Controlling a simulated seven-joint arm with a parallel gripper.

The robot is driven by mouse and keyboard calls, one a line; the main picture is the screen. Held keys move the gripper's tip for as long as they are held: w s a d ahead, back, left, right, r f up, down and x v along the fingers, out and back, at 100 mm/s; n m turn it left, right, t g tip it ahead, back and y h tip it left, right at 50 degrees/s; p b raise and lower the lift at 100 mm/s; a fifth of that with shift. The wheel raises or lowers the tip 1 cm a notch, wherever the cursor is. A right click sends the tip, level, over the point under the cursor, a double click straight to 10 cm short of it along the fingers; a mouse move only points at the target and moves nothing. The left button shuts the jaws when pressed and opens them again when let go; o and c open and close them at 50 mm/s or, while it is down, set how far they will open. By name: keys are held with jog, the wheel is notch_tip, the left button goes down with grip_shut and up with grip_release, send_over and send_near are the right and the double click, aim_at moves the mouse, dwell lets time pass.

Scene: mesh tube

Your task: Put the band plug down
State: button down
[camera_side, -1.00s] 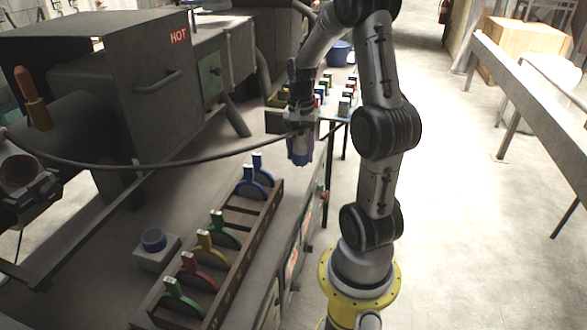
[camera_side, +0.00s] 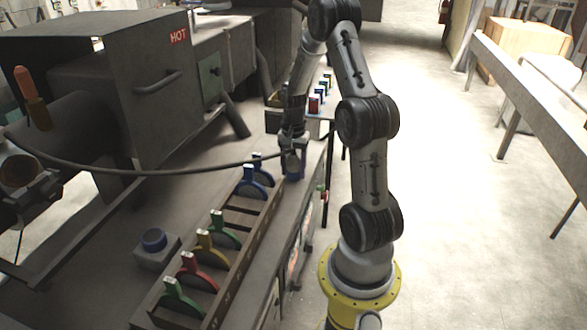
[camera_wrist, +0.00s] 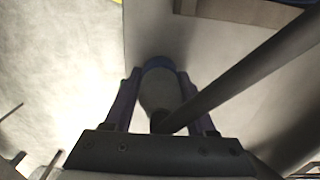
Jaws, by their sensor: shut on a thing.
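The band plug (camera_side: 294,173) is a short grey cylinder with a blue end, with a thick dark hose joined to it. My gripper (camera_side: 291,155) is shut on it and holds it with the blue end down, low over the worktop near its right edge. In the wrist view the plug (camera_wrist: 158,92) sits between both fingers of my gripper (camera_wrist: 159,74), and the hose (camera_wrist: 245,75) leads off to the upper right. I cannot tell whether the plug touches the worktop.
A wooden rack (camera_side: 232,249) with several coloured rings stands just nearer the camera, its two blue rings (camera_side: 254,181) close left of the plug. A grey block with a blue top (camera_side: 153,239) stands left of it. Small coloured blocks (camera_side: 318,97) stand on a table behind.

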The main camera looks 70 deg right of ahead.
aim_at(293, 150)
jog(key=shift+f, duration=0.5)
jog(key=shift+c, duration=1.1)
grip_release()
notch_tip(293, 150, up, 13)
jog(key=shift+f, duration=0.1)
jog(key=w+a+r+n+t+h, duration=0.1)
jog(key=a+r+n, duration=0.3)
jog(key=a, duration=0.4)
jog(key=w+a+r+n+t, duration=0.1)
jog(key=a+r+n, duration=0.3)
jog(key=a, duration=0.5)
jog(key=s+a+n+t, duration=0.1)
jog(key=s+a+n, duration=0.3)
jog(key=a+n, duration=0.1)
jog(key=s+a+n+t+y, duration=0.1)
jog(key=s+a+n, duration=0.3)
jog(key=a, duration=0.4)
jog(key=shift+s+r+n+t, duration=0.3)
jog(key=shift+n+t, duration=0.2)
jog(key=shift+t, duration=0.3)
